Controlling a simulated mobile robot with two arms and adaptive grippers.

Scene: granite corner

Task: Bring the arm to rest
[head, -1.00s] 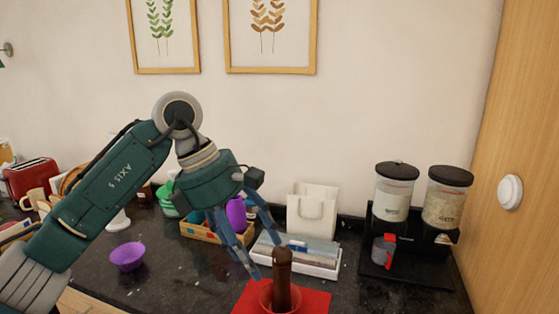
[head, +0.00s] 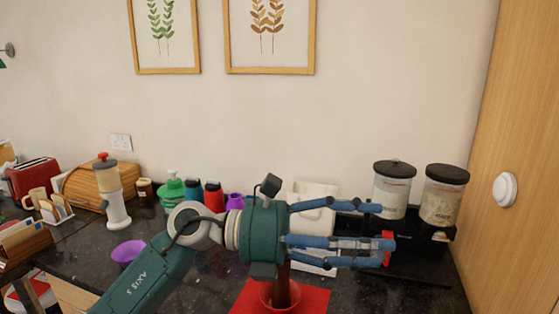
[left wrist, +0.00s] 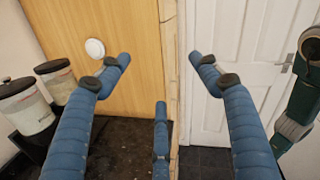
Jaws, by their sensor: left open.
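My left arm comes in from the lower left in the head view. My left gripper (head: 345,237) points to the right above the counter, with its blue fingers spread and nothing between them. It hides part of the white bag and the things behind it. In the left wrist view the open left gripper (left wrist: 160,75) faces the wooden panel and a white door, and its fingers are empty. My right gripper is not in view.
A brown upright object (head: 282,288) stands in a red bowl on a red mat (head: 315,300) below my gripper. Two dispensers (head: 392,190) stand at the right. A purple bowl (head: 128,252) is at the left. A white door (left wrist: 235,90) shows in the wrist view.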

